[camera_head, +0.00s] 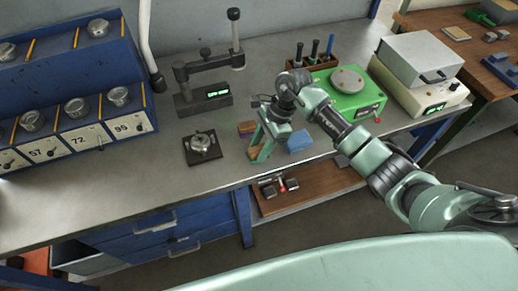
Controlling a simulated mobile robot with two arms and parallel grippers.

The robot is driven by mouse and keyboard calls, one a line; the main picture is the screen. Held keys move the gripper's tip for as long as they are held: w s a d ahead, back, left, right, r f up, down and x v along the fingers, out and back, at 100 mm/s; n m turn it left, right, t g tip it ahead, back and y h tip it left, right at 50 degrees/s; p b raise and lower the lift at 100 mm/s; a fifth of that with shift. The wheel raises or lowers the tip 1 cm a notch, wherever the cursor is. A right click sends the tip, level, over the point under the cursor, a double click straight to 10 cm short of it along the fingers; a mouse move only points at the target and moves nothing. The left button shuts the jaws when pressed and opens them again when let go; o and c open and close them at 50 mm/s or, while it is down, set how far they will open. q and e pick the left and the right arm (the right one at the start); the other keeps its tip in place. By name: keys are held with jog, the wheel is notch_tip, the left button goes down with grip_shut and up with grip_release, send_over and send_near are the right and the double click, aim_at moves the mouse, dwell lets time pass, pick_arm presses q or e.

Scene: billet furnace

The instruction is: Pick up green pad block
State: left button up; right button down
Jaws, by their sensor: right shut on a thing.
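My right gripper (261,152) points down over the front part of the grey bench. It is shut on a small block, the green pad block (254,153) as far as I can tell; a tan side shows at the fingertips and the fingers hide most of it. I cannot tell whether it touches the bench top. A brown block (247,127) lies just behind the fingers, and a blue block (299,141) lies to their right. My left gripper is not in view.
A dark plate with a round metal part (201,146) lies left of the gripper. A gauge stand (205,93) stands behind it. A green device (349,91) and a tool rack (313,63) stand at the back right. The bench's front left is clear.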

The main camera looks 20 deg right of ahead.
aim_at(260, 148)
notch_tip(260, 148, up, 20)
jog(key=b, duration=0.5)
